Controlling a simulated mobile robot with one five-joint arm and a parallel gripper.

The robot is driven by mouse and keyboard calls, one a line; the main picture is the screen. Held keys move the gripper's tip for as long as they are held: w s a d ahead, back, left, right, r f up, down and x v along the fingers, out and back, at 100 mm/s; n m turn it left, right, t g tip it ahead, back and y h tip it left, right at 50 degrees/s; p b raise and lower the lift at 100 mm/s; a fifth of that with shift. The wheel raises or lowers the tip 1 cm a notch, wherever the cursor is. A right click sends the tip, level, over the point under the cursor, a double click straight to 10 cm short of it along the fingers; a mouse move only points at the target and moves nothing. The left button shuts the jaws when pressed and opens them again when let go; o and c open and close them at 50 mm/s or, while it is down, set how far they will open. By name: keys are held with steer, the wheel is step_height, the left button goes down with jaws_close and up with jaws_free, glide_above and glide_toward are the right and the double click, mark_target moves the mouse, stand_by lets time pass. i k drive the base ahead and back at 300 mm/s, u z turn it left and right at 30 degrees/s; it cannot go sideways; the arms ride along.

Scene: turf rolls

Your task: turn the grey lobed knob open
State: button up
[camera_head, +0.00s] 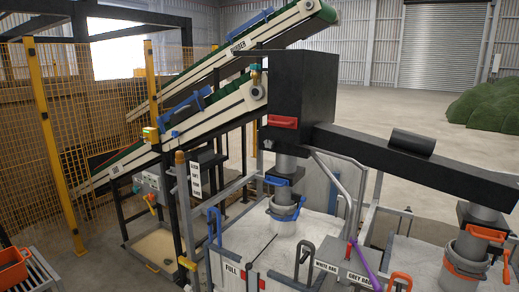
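A small grey shape (268,143) sits low on the front of the black box (303,95), just under a red handle (283,122). It may be the grey lobed knob, but it is too small to tell its lobes or how far it is turned. My gripper does not show in this view, so I cannot see where it is relative to the knob.
Below the box, a spout with a blue clamp (285,210) meets a white bag (270,250). A black beam (400,160) runs right to a second spout with orange fittings (466,262). Conveyors (215,110) rise behind. Open floor (400,115) lies at the back right.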

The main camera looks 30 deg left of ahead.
mark_target(268, 144)
steer(key=u, duration=1.4)
steer(key=i, duration=1.25)
steer(key=k, duration=0.1)
steer(key=u, duration=2.15)
steer(key=k, duration=0.85)
steer(key=z, duration=0.15)
steer(key=i, duration=0.85)
steer(key=u, duration=0.1)
